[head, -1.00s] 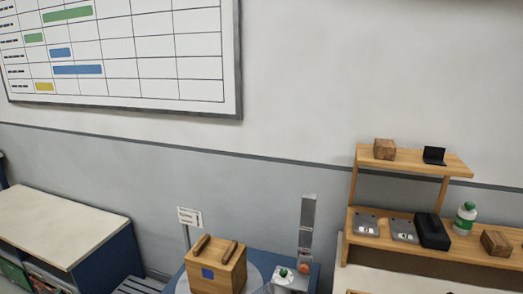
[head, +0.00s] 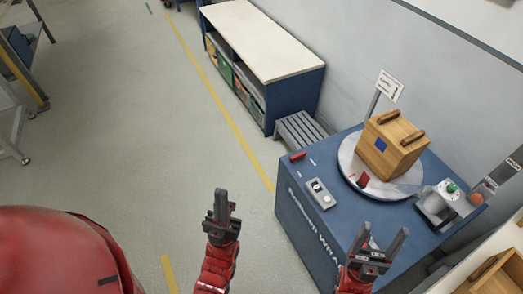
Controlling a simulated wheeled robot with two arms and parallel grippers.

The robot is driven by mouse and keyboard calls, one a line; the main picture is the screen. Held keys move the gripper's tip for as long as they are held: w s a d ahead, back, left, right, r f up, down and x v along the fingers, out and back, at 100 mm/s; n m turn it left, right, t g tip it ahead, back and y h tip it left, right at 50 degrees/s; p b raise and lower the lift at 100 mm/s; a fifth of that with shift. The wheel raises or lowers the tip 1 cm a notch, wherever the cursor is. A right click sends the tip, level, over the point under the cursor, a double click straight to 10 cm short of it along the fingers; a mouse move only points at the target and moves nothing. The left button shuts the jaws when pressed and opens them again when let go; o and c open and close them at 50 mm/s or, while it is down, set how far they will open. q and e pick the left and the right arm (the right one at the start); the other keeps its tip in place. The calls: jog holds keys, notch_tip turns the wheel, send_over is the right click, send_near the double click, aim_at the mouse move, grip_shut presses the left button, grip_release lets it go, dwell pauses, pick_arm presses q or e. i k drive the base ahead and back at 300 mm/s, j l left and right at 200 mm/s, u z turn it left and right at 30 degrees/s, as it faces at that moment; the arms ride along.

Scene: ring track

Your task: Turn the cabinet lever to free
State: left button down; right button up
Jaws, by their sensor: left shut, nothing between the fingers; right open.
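A blue cabinet (head: 300,225) stands at the right in the head view. A small red lever-like handle (head: 298,156) sits on its top near the back left corner, with a short white mark beside it. Another small red piece (head: 363,180) is at the front of the round turntable; I cannot tell its function. My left gripper (head: 224,203) is shut and empty over the floor, left of the cabinet. My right gripper (head: 385,232) is open and empty, in front of the cabinet's right part in the picture. Neither gripper appears to touch the lever.
A wooden box (head: 392,146) with two handles rests on the pale turntable (head: 350,164). A switch panel (head: 320,193) lies left of it, and a device with a green knob (head: 452,187) right. A grey slatted step (head: 300,132) and white-topped shelf unit (head: 262,42) are behind.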

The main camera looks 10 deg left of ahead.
aim_at(293, 159)
jog(key=i+j, duration=0.25)
jog(key=i, duration=0.2)
jog(key=i+j+z, duration=0.1)
jog(key=i, duration=0.35)
jog(key=j, duration=0.1)
